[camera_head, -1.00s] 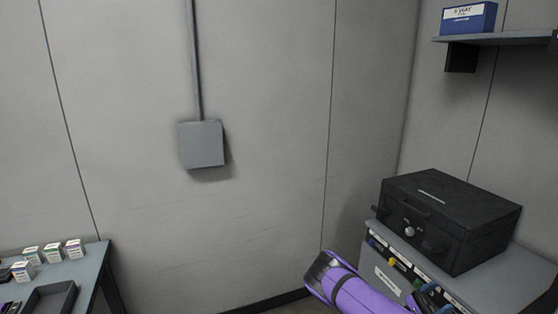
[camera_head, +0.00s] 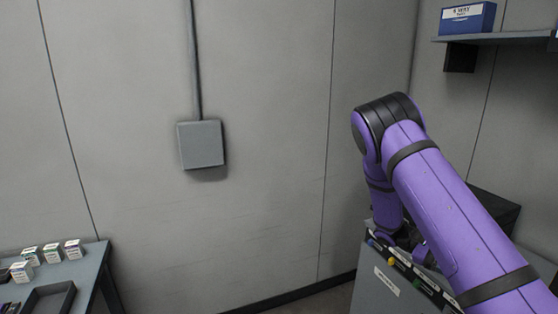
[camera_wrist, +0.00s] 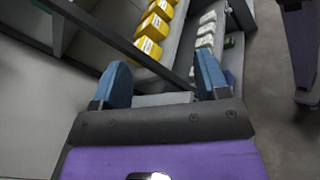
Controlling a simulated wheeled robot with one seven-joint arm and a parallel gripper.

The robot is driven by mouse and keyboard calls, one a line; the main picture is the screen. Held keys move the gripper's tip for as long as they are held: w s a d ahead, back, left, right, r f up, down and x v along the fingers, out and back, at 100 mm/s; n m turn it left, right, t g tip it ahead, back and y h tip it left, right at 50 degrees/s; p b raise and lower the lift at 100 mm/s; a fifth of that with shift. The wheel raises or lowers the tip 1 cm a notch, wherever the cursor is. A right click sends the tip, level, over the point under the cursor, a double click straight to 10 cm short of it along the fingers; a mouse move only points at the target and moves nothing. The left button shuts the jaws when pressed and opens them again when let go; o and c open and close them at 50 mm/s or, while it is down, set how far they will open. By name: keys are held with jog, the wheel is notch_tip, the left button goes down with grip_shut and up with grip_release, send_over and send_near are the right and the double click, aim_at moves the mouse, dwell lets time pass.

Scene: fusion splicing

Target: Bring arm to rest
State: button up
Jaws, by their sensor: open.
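My purple arm is raised and bent at the right of the head view, in front of the black case (camera_head: 494,210) on the grey cabinet (camera_head: 378,284). The arm hides most of the case. My gripper (camera_wrist: 162,90) shows in the wrist view with its two blue fingers apart and nothing between them. The fingertips are hidden behind my arm in the head view.
The wrist view shows yellow boxes (camera_wrist: 150,47) and white boxes (camera_wrist: 207,42) in rows beyond the fingers. A table with small boxes (camera_head: 90,262) stands at lower left. A shelf (camera_head: 492,39) with a blue box (camera_head: 468,18) is at upper right. A wall box (camera_head: 201,145) hangs mid-wall.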

jog(key=s+a+r+t+y, duration=0.6)
jog(key=s+a+r+t, duration=0.2)
jog(key=s+r, duration=0.4)
jog(key=s+a+r+m+t+y, duration=0.1)
jog(key=s+a+r+t+y, duration=0.5)
jog(key=r, duration=1)
jog(key=shift+s+a+t, duration=1.15)
jog(key=shift+s+t, duration=1.05)
jog(key=shift+s, duration=0.65)
